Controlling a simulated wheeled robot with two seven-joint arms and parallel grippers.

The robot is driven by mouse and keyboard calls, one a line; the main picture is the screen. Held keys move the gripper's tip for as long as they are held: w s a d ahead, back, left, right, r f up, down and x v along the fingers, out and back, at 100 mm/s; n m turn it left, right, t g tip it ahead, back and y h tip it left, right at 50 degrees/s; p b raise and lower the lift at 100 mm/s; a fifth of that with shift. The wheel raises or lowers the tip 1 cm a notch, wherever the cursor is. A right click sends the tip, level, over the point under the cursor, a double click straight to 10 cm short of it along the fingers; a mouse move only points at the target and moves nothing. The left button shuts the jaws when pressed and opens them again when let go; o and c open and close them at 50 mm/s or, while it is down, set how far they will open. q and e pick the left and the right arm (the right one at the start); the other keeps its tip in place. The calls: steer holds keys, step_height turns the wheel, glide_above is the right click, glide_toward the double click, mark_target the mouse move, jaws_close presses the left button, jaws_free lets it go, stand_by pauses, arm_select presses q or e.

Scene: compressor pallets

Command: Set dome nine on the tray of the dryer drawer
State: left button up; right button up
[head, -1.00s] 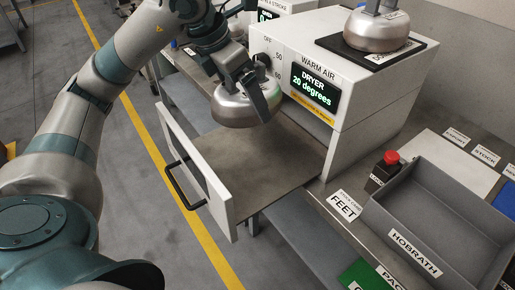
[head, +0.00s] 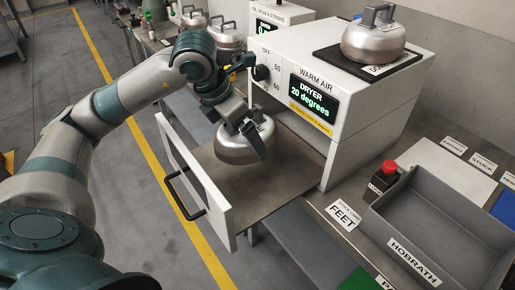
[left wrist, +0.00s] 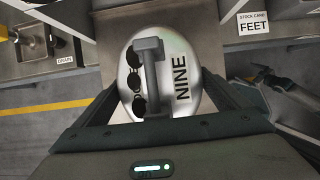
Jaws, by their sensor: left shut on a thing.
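Dome nine (head: 238,150) is a silver metal dome with a dark handle on top. In the left wrist view the dome (left wrist: 181,55) shows the word NINE beside its handle. My left gripper (head: 247,133) is shut on dome nine, with a finger on either side of it. The dome is over the tray (head: 275,181) of the open dryer drawer (head: 190,172), toward its left part. I cannot tell whether the dome touches the tray. The dryer (head: 325,100) is a white box whose display reads 20 degrees.
Another dome (head: 372,42) stands on a dark pad on top of the dryer. Other domes (head: 194,19) stand at the back left. A grey HOBRATH bin (head: 440,225) and a red button (head: 390,167) are at the right. The tray's right part is bare.

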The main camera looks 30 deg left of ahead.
arm_select(q)
step_height(320, 180, down, 6)
steer(key=shift+r, duration=0.25)
steer(key=shift+f, duration=0.15)
arm_select(e)
steer(key=shift+a+r, duration=0.1)
steer(key=shift+a, duration=0.25)
arm_select(q)
steer(key=shift+w+d+p, duration=0.1)
steer(key=shift+w+p, duration=0.1)
steer(key=shift+p, duration=0.15)
steer(key=w+p, duration=0.1)
steer(key=w+d+p, duration=0.1)
steer(key=w, duration=0.1)
steer(key=shift+w+d, duration=0.2)
steer(key=shift+f, duration=0.55)
steer(key=shift+s, duration=0.1)
arm_select(e)
steer(key=w+a+r+t, duration=0.1)
steer(key=a+r+t, duration=0.1)
steer(key=shift+w+a+r+y, duration=0.1)
steer(key=shift+w+r+y, duration=0.2)
steer(key=shift+w+r, duration=0.05)
arm_select(q)
steer(key=shift+f, duration=0.1)
arm_select(e)
steer(key=shift+f, duration=0.2)
